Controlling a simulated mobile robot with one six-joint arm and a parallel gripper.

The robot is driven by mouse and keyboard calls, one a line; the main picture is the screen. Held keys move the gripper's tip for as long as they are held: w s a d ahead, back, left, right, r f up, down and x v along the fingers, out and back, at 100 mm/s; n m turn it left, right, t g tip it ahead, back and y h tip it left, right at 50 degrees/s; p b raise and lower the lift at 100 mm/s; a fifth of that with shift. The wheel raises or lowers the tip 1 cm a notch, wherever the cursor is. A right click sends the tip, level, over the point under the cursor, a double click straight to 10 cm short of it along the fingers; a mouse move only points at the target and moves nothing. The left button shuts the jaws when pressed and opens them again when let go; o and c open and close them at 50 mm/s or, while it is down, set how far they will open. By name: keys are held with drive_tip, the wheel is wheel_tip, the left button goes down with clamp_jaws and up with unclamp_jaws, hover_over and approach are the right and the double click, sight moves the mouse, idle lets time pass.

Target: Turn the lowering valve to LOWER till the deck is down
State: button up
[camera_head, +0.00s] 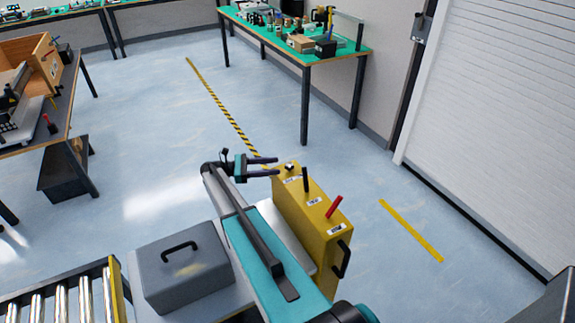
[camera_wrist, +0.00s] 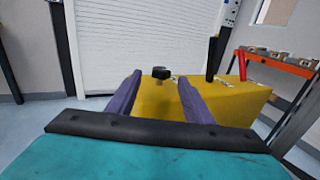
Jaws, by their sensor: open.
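A yellow control box (camera_head: 312,232) carries a small black knob (camera_head: 289,166), a black lever (camera_head: 305,180) and a red lever (camera_head: 333,207) along its top. Each has a small label, too small to read, so I cannot tell which is the lowering valve. My gripper (camera_head: 277,166) is open and empty at the box's far end, beside the knob. In the wrist view the knob (camera_wrist: 160,73) shows between my two fingers, apart from both. The black and red levers stand upright to its right there. I cannot identify the deck or its height.
A grey case (camera_head: 180,268) with a black handle sits left of my arm, beside a roller conveyor (camera_head: 60,300). A green-topped bench (camera_head: 345,52) with several items stands at the back. A white shutter (camera_head: 490,110) is at right. The blue floor between is mostly clear.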

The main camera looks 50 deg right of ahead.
sight(289, 164)
drive_tip(key=p+x, duration=0.2)
drive_tip(key=x, duration=0.5)
drive_tip(key=shift+s+d, duration=0.1)
